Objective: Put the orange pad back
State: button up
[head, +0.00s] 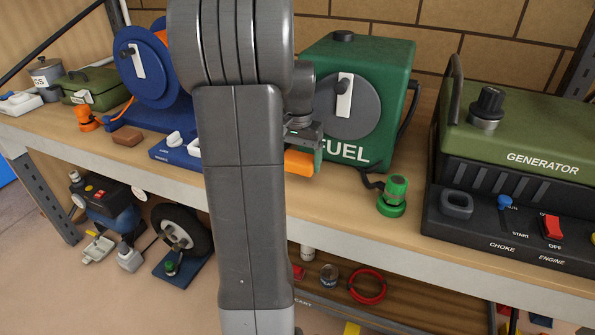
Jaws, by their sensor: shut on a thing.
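The orange pad (299,163) is a small orange block held at the end of my arm, just right of the arm's big grey link. My gripper (303,150) is shut on it and points down, in front of the green FUEL box. The pad seems to hang above the workbench top (330,205). Its left end is partly hidden behind my arm. I cannot see an empty place that is clearly meant for the pad.
The green FUEL box (392,95) stands close behind my gripper, with a green nozzle (394,192) at its right. The generator (520,160) fills the right. A blue reel (150,70), a brown block (128,138) and blue switch box (170,153) stand left. My arm hides the bench's middle.

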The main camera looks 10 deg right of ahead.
aim_at(298, 170)
jog(key=shift+f, duration=1.95)
jog(key=shift+f, duration=0.15)
jog(key=o, duration=0.8)
notch_tip(298, 170, up, 12)
jog(key=shift+r, duration=0.2)
jog(key=shift+f, duration=0.15)
notch_tip(298, 170, down, 12)
jog(key=shift+r, duration=1.75)
